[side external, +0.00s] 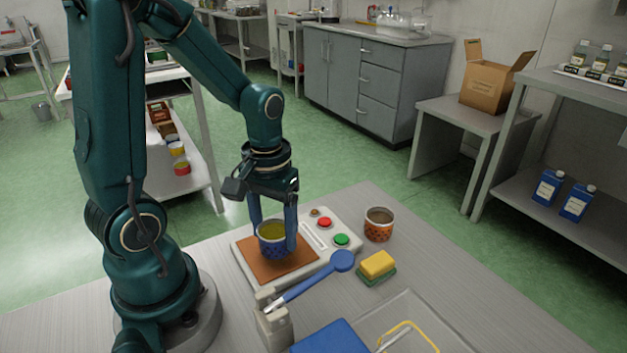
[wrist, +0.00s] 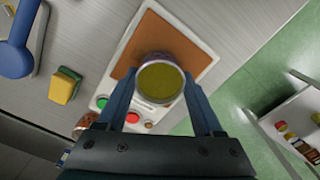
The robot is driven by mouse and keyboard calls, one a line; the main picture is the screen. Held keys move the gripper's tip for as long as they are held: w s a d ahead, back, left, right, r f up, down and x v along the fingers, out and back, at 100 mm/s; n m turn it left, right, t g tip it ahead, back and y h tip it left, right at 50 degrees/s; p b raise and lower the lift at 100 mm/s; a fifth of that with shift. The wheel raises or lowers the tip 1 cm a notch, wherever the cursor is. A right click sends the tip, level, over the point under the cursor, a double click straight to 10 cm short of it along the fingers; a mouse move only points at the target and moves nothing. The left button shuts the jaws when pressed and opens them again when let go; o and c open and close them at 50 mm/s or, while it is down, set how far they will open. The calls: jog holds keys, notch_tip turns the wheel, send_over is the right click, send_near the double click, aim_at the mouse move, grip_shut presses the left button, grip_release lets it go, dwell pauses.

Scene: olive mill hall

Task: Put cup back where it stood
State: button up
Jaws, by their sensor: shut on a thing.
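A blue patterned cup (side external: 272,240) with yellow-green contents is between the fingers of my gripper (side external: 273,232), which is shut on it. The cup is upright over the brown pad (side external: 262,266) of a white device with red and green buttons. I cannot tell whether its base touches the pad. In the wrist view the cup (wrist: 161,78) shows from above between both fingertips of my gripper (wrist: 162,88). A second cup (side external: 379,224), orange-brown patterned, stands on the table right of the device.
A blue spoon-like tool (side external: 312,276) rests on a grey holder in front of the device. A yellow and green sponge (side external: 377,267) lies to its right. A blue item (side external: 330,338) and a clear tray (side external: 408,318) are at the front.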

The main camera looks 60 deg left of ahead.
jog(key=shift+r, duration=0.1)
jog(key=shift+w+r, duration=0.1)
jog(key=shift+r, duration=3.1)
jog(key=shift+r, duration=0.1)
jog(key=w+a+r, duration=0.1)
jog(key=w+a, duration=0.1)
jog(key=w, duration=0.7)
jog(key=w+a+r, duration=0.1)
jog(key=w+a, duration=0.2)
jog(key=w, duration=0.5)
jog(key=shift+w+f, duration=0.4)
jog(key=shift+f, duration=1.4)
jog(key=shift+w+f, duration=0.45)
jog(key=shift+f, duration=1.4)
jog(key=shift+w+f, duration=0.4)
jog(key=shift+f, duration=1.4)
